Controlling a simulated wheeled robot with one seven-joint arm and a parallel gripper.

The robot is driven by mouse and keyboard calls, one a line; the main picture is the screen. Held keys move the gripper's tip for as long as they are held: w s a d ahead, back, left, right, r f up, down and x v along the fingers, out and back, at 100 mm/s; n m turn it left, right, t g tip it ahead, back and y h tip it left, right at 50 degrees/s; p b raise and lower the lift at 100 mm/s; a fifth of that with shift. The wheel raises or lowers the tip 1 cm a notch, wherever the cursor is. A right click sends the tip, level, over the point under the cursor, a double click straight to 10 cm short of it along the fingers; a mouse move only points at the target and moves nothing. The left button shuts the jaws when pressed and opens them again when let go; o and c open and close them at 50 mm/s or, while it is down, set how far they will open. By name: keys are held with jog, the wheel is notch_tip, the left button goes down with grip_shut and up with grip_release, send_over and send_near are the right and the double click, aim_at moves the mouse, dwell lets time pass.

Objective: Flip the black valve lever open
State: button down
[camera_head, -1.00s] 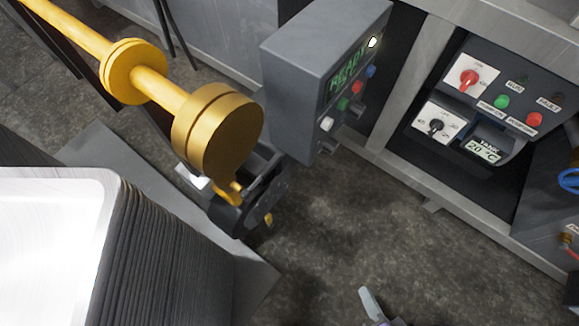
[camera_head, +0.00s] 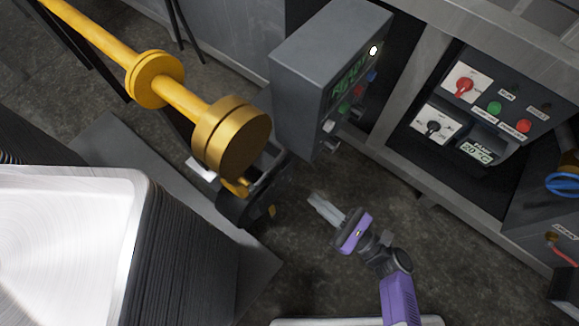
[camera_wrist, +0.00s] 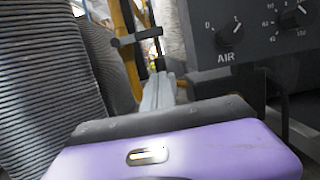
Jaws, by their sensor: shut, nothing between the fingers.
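My gripper (camera_head: 314,200) is shut and empty, reaching up and left over the floor right of the yellow pipe's end. Its closed grey fingers (camera_wrist: 158,84) also show in the wrist view. Beyond them in the wrist view is a short dark horizontal bar (camera_wrist: 137,37) across a yellow upright. It may be the black valve lever, but I cannot be sure. The fingertips appear just below it in the picture; I cannot tell whether they touch. In the head view I cannot pick out the lever for certain.
A yellow pipe (camera_head: 185,98) with round flanges ends above a dark machine part. A grey READY box (camera_head: 315,60) stands beside it. Stacked metal pans (camera_head: 185,215) fill the lower left. A control panel (camera_head: 475,115) and a blue handle (camera_head: 562,184) are right. An AIR panel (camera_wrist: 250,40) is close right.

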aim_at(268, 171)
jog(key=w+a+r+b, duration=0.1)
jog(key=w+a+r, duration=0.5)
jog(key=a, duration=0.1)
jog(key=shift+a+r+b, duration=0.2)
jog(key=shift+a+b, duration=0.1)
jog(key=shift+a, duration=0.05)
jog(key=shift+r, duration=0.1)
dwell(0.6)
